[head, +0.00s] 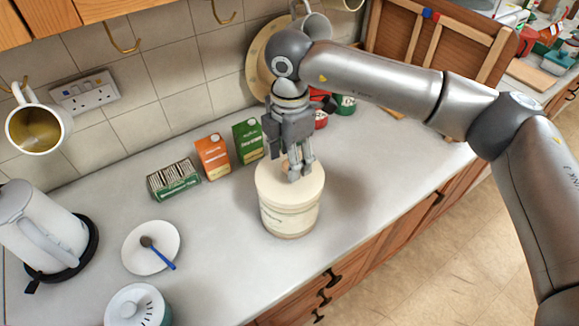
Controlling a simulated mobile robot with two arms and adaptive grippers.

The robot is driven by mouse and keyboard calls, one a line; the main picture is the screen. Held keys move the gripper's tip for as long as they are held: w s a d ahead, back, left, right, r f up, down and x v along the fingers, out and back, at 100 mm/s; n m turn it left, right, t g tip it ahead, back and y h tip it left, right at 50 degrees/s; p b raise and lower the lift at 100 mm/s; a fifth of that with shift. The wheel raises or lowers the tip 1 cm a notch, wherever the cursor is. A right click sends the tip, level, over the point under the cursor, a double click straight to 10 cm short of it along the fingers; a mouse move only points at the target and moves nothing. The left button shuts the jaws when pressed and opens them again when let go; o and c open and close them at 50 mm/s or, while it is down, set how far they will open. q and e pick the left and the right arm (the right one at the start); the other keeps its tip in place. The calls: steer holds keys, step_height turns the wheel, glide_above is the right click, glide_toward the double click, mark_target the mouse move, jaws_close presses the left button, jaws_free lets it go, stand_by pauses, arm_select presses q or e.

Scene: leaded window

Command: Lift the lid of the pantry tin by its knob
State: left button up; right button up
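The cream pantry tin (290,222) stands upright on the grey worktop, in the middle of the head view. Its pale round lid (270,184) sits on top. My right gripper (298,172) points down at the middle of the lid, with its fingertips close together at the lid's top. My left gripper is not in view.
An orange carton (213,157), a green carton (248,142) and a tea bag box (174,181) stand left of the tin. Worktop beside the tin is clear.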

steer(key=shift+s+f, duration=0.1)
steer(key=shift+f, duration=0.4)
steer(key=shift+f+p, duration=0.3)
steer(key=shift+f, duration=0.4)
steer(key=shift+c, duration=2)
steer(key=c, duration=0.7)
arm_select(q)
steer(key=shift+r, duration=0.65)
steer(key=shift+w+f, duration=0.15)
